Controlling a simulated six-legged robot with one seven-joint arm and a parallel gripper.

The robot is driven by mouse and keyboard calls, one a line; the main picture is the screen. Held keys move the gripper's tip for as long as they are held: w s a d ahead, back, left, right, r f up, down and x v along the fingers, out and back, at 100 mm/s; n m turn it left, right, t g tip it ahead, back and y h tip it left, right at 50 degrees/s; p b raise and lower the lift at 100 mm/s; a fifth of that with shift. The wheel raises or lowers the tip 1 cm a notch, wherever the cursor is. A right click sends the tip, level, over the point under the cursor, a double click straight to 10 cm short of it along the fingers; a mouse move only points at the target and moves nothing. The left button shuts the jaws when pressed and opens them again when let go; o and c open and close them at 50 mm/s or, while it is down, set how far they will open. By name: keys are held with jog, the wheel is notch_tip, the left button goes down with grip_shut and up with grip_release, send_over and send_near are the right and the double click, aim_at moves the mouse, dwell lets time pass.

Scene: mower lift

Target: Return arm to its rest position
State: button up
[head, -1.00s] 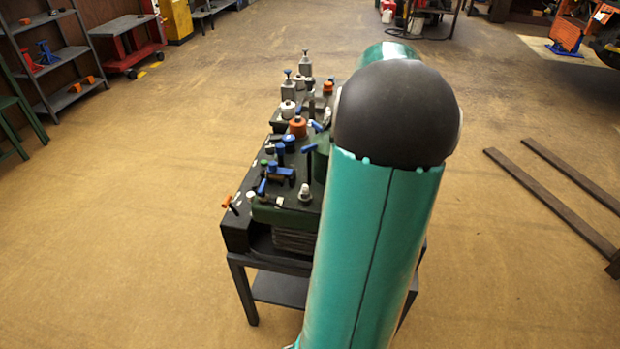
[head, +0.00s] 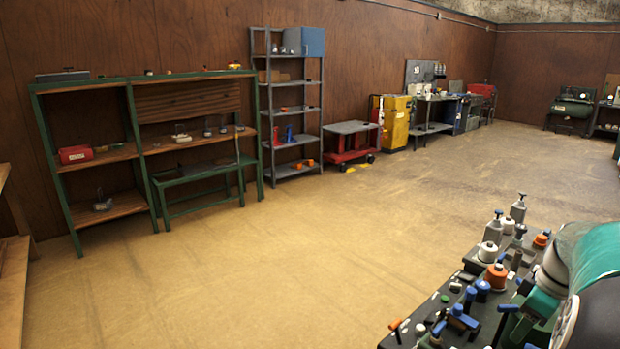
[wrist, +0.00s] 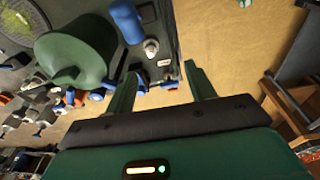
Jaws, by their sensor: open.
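My gripper (wrist: 162,90) shows in the wrist view with its two green fingers apart and nothing between them. Beyond the fingers are the tan floor and the edge of a dark bench top. Part of my teal and black arm (head: 597,255) shows at the right edge of the head view. The gripper itself is not seen in the head view.
A dark bench top (head: 398,338) with several valves, knobs and bottles stands at the lower right of the head view, close to my arm. A green cylinder (wrist: 75,50) is near the gripper in the wrist view. Shelves (head: 290,110) and a red cart (head: 350,150) line the wall. The middle floor is clear.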

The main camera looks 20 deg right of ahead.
jog(key=w+a+r+m+h, duration=0.1)
jog(key=w+a+r, duration=0.15)
jog(key=a, duration=0.75)
jog(key=w+a+r+m, duration=0.1)
jog(key=w+a+r, duration=0.15)
jog(key=a, duration=0.85)
jog(key=s+a+m+t, duration=0.1)
jog(key=s+a+t, duration=0.1)
jog(key=a, duration=0.7)
jog(key=s+a+m+t, duration=0.1)
jog(key=s+a, duration=0.3)
jog(key=a, duration=0.6)
jog(key=shift+a+f+t+y, duration=0.3)
jog(key=shift+f+t, duration=0.1)
jog(key=shift+f, duration=0.05)
jog(key=c, duration=0.4)
jog(key=shift+d, duration=0.1)
